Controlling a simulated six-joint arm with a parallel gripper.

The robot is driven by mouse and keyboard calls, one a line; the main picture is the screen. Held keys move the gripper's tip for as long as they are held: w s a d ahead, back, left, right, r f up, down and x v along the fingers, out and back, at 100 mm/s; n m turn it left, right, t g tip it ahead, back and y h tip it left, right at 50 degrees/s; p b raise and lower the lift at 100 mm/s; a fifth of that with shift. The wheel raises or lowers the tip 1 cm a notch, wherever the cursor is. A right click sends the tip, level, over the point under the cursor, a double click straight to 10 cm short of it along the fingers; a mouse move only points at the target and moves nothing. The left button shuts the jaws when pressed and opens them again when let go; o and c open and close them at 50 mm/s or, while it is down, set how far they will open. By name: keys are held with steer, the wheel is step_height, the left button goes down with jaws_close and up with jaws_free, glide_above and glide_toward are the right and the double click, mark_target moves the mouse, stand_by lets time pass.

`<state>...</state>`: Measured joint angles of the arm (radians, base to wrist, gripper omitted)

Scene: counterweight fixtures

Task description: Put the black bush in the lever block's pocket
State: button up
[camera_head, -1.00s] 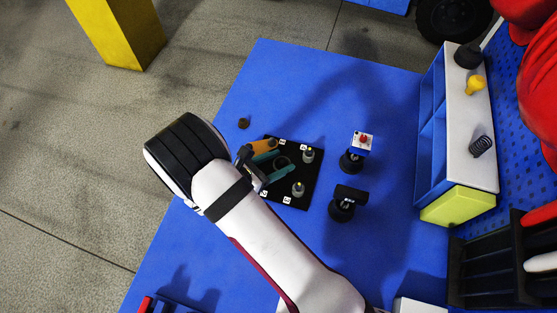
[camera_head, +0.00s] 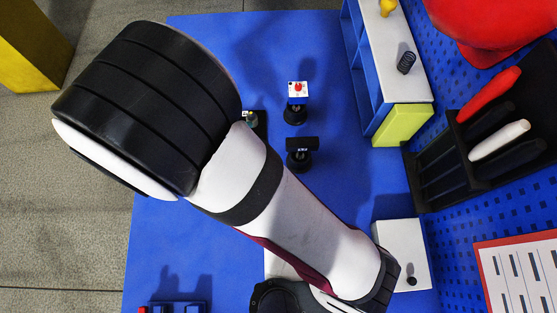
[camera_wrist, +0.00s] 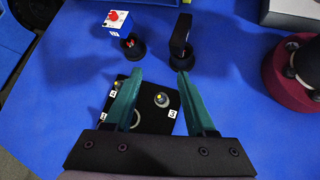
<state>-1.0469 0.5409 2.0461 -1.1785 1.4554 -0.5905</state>
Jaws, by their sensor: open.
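My gripper (camera_wrist: 160,74) is open, its two teal fingers apart over a black board (camera_wrist: 152,127) with numbered labels; nothing is held. A grey peg with a yellow top (camera_wrist: 161,99) stands on the board between the fingers. A second peg (camera_wrist: 118,85) and a pale ring (camera_wrist: 135,118) show partly behind the left finger. In the head view my arm hides the gripper and most of the board; one peg (camera_head: 251,119) shows at its edge. I cannot make out the black bush in either current view. I cannot tell which thing is the lever block.
A white-and-blue box with a red button (camera_head: 298,90) and a black box (camera_head: 302,145) stand on round black bases beside the board. A shelf (camera_head: 392,60) and a white box (camera_head: 402,250) stand at right. A blue object (camera_head: 180,307) lies at the bottom left. Blue table between is clear.

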steer(key=s+d+r+m+g+y, duration=0.1)
steer(key=s+d+r+m+g, duration=0.25)
steer(key=d+m, duration=0.45)
steer(key=s+d+r+m+y, duration=0.2)
steer(key=s+m+y, duration=0.2)
steer(key=m, duration=0.4)
steer(key=s+d+r+m+g+y, duration=0.1)
steer(key=s+d+r+m+y, duration=0.1)
steer(key=s+m+y, duration=0.3)
steer(key=r+m, duration=0.1)
steer(key=m, duration=0.3)
steer(key=shift+s+m+y, duration=0.25)
steer(key=shift+m+y, duration=0.05)
